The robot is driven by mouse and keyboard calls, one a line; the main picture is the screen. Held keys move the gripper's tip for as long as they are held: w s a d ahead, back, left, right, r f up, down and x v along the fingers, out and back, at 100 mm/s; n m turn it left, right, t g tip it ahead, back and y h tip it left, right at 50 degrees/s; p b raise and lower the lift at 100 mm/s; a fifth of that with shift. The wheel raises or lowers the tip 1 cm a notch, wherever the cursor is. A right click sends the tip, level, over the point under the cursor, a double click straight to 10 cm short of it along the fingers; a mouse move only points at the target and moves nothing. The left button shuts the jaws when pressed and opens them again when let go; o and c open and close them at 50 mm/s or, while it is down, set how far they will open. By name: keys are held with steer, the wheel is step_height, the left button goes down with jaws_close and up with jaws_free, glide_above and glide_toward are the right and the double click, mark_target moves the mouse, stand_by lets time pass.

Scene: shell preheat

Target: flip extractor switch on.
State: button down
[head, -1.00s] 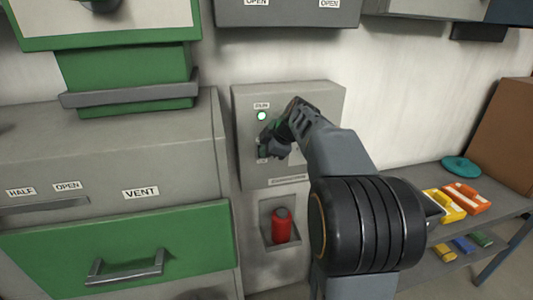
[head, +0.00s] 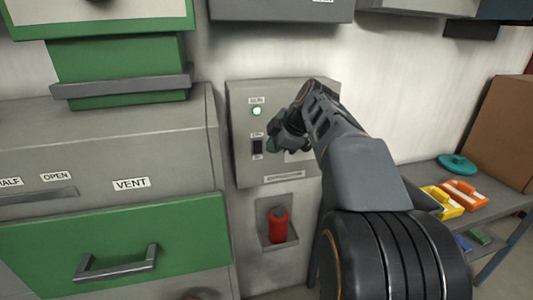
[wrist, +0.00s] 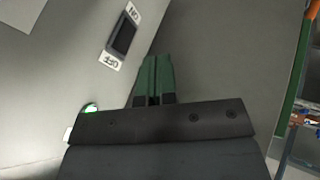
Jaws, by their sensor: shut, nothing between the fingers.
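The extractor switch (head: 257,147) is a dark rocker on a grey wall box (head: 241,172), with a small label above and below it. It also shows in the wrist view (wrist: 122,38) between its ON and OFF labels. A green lamp (head: 257,111) under the RUN label is lit. My gripper (head: 272,145) is just right of the switch and apart from it. In the wrist view its green fingers (wrist: 154,72) are closed together and empty. The picture is too small to tell the rocker's tilt for certain. My wrist hides part of the box's right side.
A red bottle-shaped object (head: 278,225) sits in a recess below the box. A grey cabinet with a green drawer (head: 120,240) stands at left. A shelf at right bears a teal ring (head: 458,164), yellow and orange items and a brown box (head: 508,130).

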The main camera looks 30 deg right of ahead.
steer(key=v, duration=0.5)
steer(key=shift+s, duration=0.4)
steer(key=shift+a, duration=0.1)
